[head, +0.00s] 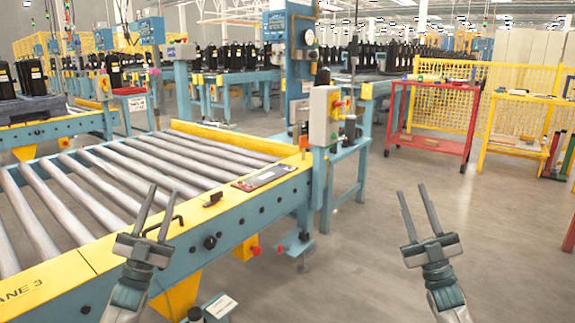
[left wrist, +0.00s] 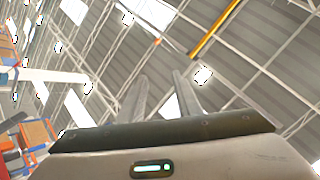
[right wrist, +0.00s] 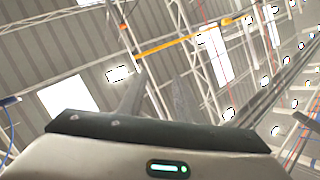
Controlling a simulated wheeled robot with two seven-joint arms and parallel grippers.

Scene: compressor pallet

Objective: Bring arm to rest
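My left gripper (head: 158,212) points upward in front of the roller conveyor's near side in the head view. Its two fingers are apart with nothing between them. In the left wrist view its fingers (left wrist: 160,97) stand apart against the ceiling. My right gripper (head: 418,212) points upward over the bare floor at the right of the head view. Its two fingers are apart and empty. In the right wrist view its fingers (right wrist: 157,97) also stand apart against the ceiling.
A roller conveyor (head: 84,262) with a yellow and blue frame fills the left. A control box (head: 325,117) stands on a post at its corner. A red cart (head: 432,143) and a yellow table (head: 516,146) stand farther right. The grey floor (head: 350,260) between is clear.

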